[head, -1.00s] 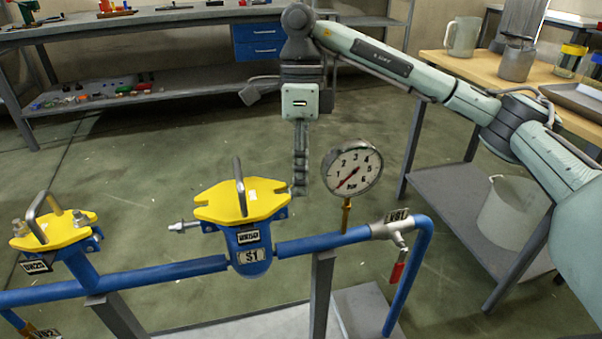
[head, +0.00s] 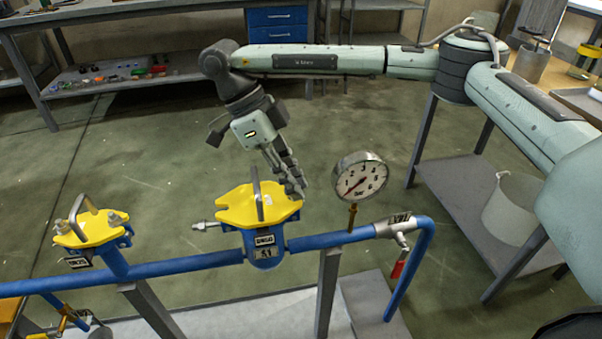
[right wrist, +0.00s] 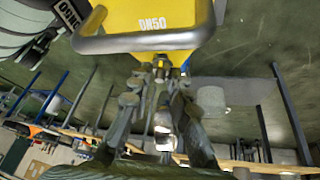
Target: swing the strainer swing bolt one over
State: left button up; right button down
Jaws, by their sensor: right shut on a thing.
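The strainer S1 (head: 265,247) is a blue body with a yellow lid (head: 235,212) and a grey bar handle (head: 256,190). At its left a swing bolt (head: 205,226) sticks out sideways, clear of the lid. My right gripper (head: 296,192) is at the right edge of the lid, reaching down from behind. In the right wrist view its fingers (right wrist: 162,95) are shut on a swing bolt, whose shiny metal end (right wrist: 163,127) shows between them below the DN50 lid (right wrist: 150,18). The fingers hide most of this bolt. My left gripper is not in view.
A pressure gauge (head: 360,178) stands on the blue pipe (head: 190,263) just right of my gripper. A valve with a red handle (head: 398,265) is further right. A smaller DN25 strainer with a yellow lid (head: 92,231) is at the left. The floor behind is clear.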

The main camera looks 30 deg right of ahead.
jog(key=shift+w+a+f+g+h, duration=0.15)
jog(key=shift+a+g+h, duration=0.15)
jog(key=shift+a+h, duration=0.6)
jog(key=shift+d, duration=0.1)
jog(key=c, duration=1.6)
grip_release()
jog(key=shift+c, duration=0.2)
jog(key=shift+r, duration=0.2)
jog(key=v, duration=1.1)
jog(key=shift+w+a+r, duration=0.15)
jog(key=shift+a+r, duration=0.1)
jog(key=shift+a, duration=0.15)
